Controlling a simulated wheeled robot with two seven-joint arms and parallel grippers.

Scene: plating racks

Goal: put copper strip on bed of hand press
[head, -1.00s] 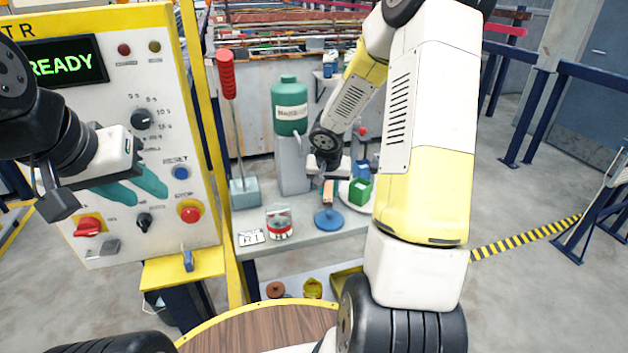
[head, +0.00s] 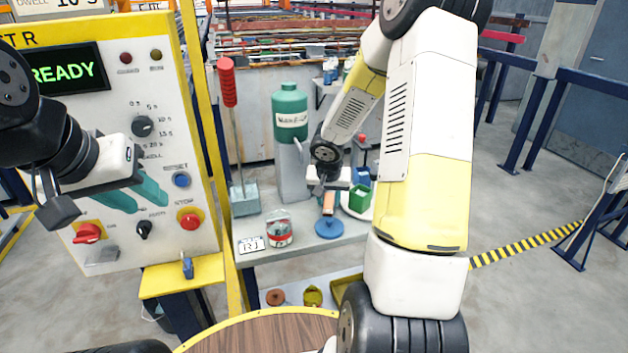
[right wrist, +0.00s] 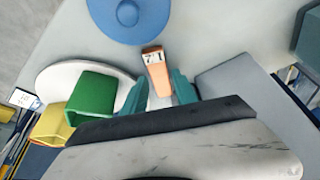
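The copper strip (head: 328,203) is a small orange-brown piece at the bench, just behind a round blue disc (head: 328,229). In the right wrist view the strip (right wrist: 157,76) bears a white tag reading 71. My right gripper (head: 328,187) is over the strip; in the right wrist view its teal fingers (right wrist: 160,86) stand on either side of it, with only slim gaps. My left gripper (head: 138,194) is open and empty before the control panel. A red-handled rod with a grey block (head: 244,199) stands at the bench's left; I cannot tell whether it is the hand press.
A green open box (head: 359,197) sits on a white round plate right of the strip. A clear red-banded container (head: 279,230) and an R1 card (head: 251,244) are at the front left. The panel (head: 180,120) reads READY.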

